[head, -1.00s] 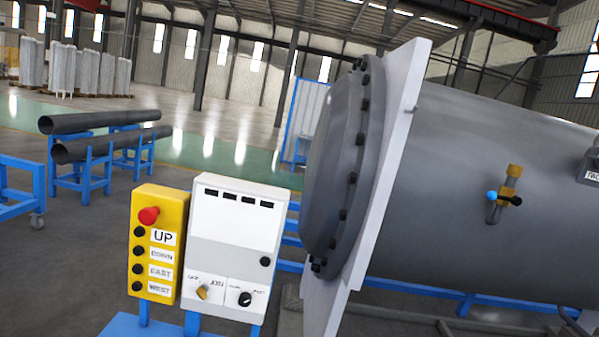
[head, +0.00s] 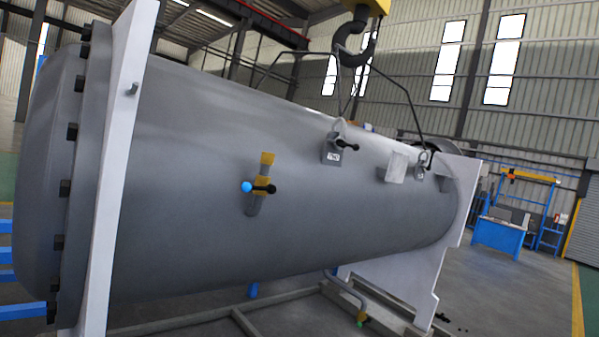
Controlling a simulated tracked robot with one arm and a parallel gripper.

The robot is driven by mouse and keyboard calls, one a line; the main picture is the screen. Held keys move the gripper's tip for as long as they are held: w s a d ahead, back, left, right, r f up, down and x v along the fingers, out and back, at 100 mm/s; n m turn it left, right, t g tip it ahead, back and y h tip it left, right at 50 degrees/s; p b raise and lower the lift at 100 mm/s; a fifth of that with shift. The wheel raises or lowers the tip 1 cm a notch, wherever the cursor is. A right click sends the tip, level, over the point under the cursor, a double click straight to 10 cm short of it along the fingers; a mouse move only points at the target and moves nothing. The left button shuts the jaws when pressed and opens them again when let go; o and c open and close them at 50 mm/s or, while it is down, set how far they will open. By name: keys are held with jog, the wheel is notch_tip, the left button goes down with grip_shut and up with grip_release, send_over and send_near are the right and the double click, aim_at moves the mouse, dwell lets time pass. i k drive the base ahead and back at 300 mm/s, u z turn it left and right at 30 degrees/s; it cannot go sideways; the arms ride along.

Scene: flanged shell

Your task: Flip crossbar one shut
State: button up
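A large grey flanged shell (head: 200,150) lies across the view, with a bolted end at the left. I cannot tell which fitting is crossbar one. A labelled bracket with a black-knobbed lever (head: 345,145) sits on the shell's upper side; its label is too small to read now. On the near side is a small yellow-topped valve (head: 266,165) on a stub pipe, with a blue knob at left and a black knob at right. My gripper is not in view.
White upright plates (head: 118,170) and (head: 405,255) support the shell at both ends. A crane hook (head: 352,45) hangs above with slings down to the shell. A blue workbench (head: 498,235) stands at the far right. Floor at the right is open.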

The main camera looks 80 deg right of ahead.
aim_at(433, 151)
jog(key=z, duration=0.4)
jog(key=i, duration=0.1)
jog(key=z, duration=2.55)
jog(key=k, duration=0.8)
jog(key=z, duration=0.3)
jog(key=i, duration=1.25)
jog(key=z, duration=0.15)
